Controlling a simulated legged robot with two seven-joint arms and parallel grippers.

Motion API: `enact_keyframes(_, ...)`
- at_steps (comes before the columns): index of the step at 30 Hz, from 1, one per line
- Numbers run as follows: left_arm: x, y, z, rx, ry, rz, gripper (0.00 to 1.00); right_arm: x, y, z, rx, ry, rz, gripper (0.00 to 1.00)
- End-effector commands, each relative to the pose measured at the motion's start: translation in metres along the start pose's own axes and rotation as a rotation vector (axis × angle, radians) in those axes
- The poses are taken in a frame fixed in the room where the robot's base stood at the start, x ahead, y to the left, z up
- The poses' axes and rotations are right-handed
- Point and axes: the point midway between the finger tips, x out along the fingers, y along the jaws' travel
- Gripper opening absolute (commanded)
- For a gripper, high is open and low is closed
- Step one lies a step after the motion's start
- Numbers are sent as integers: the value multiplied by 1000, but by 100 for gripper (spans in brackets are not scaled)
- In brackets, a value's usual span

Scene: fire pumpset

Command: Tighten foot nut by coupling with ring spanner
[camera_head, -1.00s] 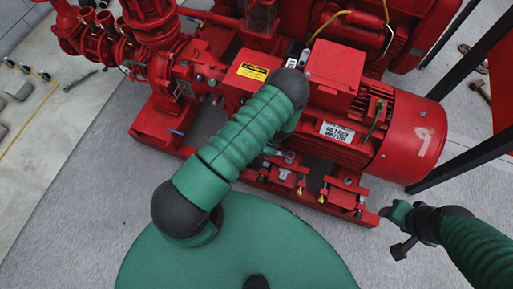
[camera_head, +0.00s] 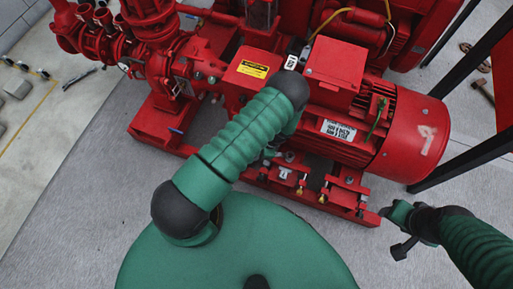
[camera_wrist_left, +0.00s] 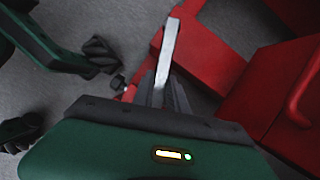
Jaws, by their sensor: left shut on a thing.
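The red pumpset (camera_head: 330,110) fills the upper middle of the head view. Nuts and bolts at the motor feet (camera_head: 285,172) show along the near edge of its base. In the left wrist view my left gripper (camera_wrist_left: 165,95) is shut on a flat grey bar, the ring spanner (camera_wrist_left: 172,45), which points up the picture over a red part. Its ring end and the coupling nut are not clear. In the head view my left forearm hides most of this gripper and the spanner. My right gripper (camera_head: 402,232) hangs at the lower right, apart from the pumpset; its jaws are unclear.
The red motor (camera_head: 415,140) and the base frame (camera_head: 345,195) stand close to my left arm. A black post (camera_head: 460,165) rises at the right. A hammer-like tool (camera_head: 482,92) lies on the floor at the far right. Grey floor (camera_head: 90,215) is clear at the left.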

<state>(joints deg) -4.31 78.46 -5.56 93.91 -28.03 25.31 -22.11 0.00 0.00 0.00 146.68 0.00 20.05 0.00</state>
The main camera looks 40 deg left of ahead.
Motion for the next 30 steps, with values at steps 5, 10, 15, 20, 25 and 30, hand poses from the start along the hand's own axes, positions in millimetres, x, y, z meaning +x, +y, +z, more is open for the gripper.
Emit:
enact_keyframes(5, 0, 0, 0, 0, 0, 0, 0, -1, 0, 0, 0, 0, 0, 51)
enact_keyframes(10, 0, 0, 0, 0, 0, -1, 0, -1, 0, 0, 0, 0, 0, 51)
enact_keyframes(15, 1, 0, 0, 0, 0, 0, 0, 0, 0, 0, 0, 0, 0, 51)
enact_keyframes(20, 6, 0, -2, 0, -1, 0, 0, 4, 0, 1, 0, 0, 0, 51)
enact_keyframes(25, 9, 0, -4, 0, -1, 0, 0, 7, 0, 2, 0, 0, 0, 51)
enact_keyframes(30, 13, 0, -5, 0, -1, 0, 0, 10, 0, 2, 0, 0, 0, 51)
